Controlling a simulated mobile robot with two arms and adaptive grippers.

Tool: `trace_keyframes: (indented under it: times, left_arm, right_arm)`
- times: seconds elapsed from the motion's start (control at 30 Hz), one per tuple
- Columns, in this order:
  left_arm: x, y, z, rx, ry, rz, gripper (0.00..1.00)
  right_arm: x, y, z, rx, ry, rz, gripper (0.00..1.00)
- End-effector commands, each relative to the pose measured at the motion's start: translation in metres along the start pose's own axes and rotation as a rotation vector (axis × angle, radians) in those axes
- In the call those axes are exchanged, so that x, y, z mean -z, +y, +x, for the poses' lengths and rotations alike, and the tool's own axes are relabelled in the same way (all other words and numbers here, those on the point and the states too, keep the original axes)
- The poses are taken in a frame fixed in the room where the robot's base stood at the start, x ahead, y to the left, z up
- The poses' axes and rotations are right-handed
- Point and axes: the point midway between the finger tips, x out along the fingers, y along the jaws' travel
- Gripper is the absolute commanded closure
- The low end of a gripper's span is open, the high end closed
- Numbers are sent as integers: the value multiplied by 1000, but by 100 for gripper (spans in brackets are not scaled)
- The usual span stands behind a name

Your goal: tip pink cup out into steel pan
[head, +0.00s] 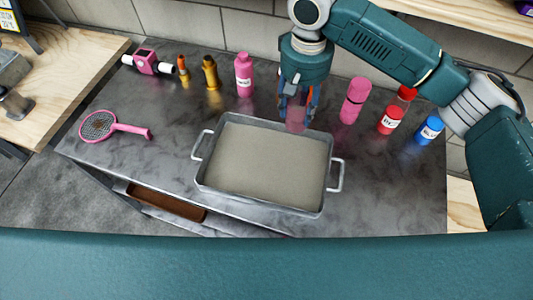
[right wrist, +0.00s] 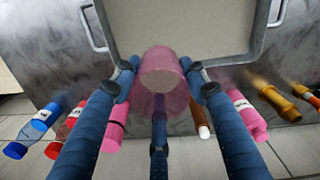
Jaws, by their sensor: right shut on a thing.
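The pink cup (head: 296,119) is small and looks see-through. My right gripper (head: 296,105) is shut on it and holds it at the back edge of the steel pan. In the right wrist view the cup (right wrist: 162,78) sits between the blue fingers of the gripper (right wrist: 163,85), its far end overlapping the near rim of the pan. I cannot tell what is in the cup. The steel pan (head: 262,203) is rectangular, with two side handles and an even beige layer inside. It also shows in the right wrist view (right wrist: 235,62). My left gripper is not in view.
The grey worktop (head: 160,165) is clear left of the pan.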

Motion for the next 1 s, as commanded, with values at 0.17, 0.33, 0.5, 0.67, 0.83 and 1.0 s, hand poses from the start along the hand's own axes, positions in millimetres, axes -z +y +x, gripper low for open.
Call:
trace_keyframes:
  times: [0.17,0.33,0.5,0.67,0.83,1.0]
  left_arm:
    - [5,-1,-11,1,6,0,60]
    - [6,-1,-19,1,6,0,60]
    - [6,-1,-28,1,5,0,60]
    - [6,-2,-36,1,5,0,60]
    - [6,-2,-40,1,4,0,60]
    - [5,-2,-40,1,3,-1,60]
  right_arm:
    - [35,-40,17,3,-5,-40,86]
    - [57,-76,42,3,-6,-89,86]
    - [65,-115,72,3,-8,-158,86]
    - [58,-148,102,3,-6,-239,86]
    - [49,-166,120,2,-2,-298,86]
    - [46,-171,125,0,0,-318,86]
